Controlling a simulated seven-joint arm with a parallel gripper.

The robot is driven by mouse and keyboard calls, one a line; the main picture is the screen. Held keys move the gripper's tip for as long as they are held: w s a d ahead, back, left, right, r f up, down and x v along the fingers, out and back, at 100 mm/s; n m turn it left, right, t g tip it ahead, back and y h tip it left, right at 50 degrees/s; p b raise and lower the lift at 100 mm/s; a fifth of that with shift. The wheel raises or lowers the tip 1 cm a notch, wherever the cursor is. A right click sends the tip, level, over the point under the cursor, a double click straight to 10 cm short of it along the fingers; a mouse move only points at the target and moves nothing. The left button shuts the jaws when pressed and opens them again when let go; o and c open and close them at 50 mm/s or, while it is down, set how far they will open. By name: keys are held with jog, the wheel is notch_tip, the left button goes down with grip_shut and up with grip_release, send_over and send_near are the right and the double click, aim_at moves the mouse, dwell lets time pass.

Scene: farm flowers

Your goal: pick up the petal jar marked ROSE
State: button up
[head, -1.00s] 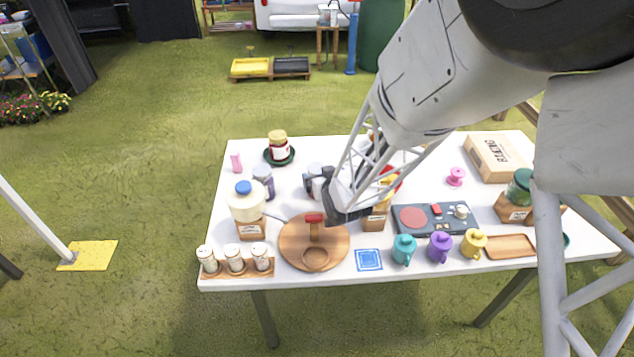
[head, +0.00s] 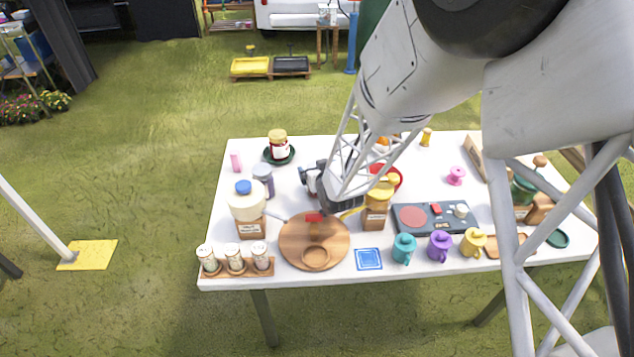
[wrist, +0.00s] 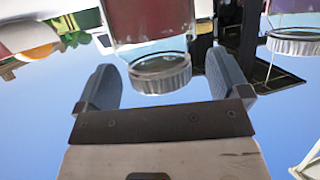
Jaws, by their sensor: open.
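In the wrist view a clear jar with dark red contents and a ribbed, see-through lid (wrist: 160,75) appears upside down between the two grey fingers of my gripper (wrist: 160,62). The fingers are apart, with a gap on each side of the lid. No ROSE lettering is readable. In the head view my gripper (head: 318,184) is low over the table's middle and largely hides this jar. A similar jar with purple contents (wrist: 295,28) is at the right of the wrist view; a grey-lidded jar (head: 263,180) stands left of my gripper in the head view.
A round wooden board (head: 290,248) lies in front of my gripper. Bare table (head: 225,212) shows at the left edge.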

jog(key=shift+w+a+f, duration=0.1)
jog(key=shift+w+f, duration=0.1)
jog(key=shift+w, duration=0.1)
jog(key=shift+c, duration=0.2)
jog(key=c, duration=1.4)
jog(key=shift+o, duration=0.2)
jog(key=shift+r, duration=0.1)
jog(key=shift+r, duration=5)
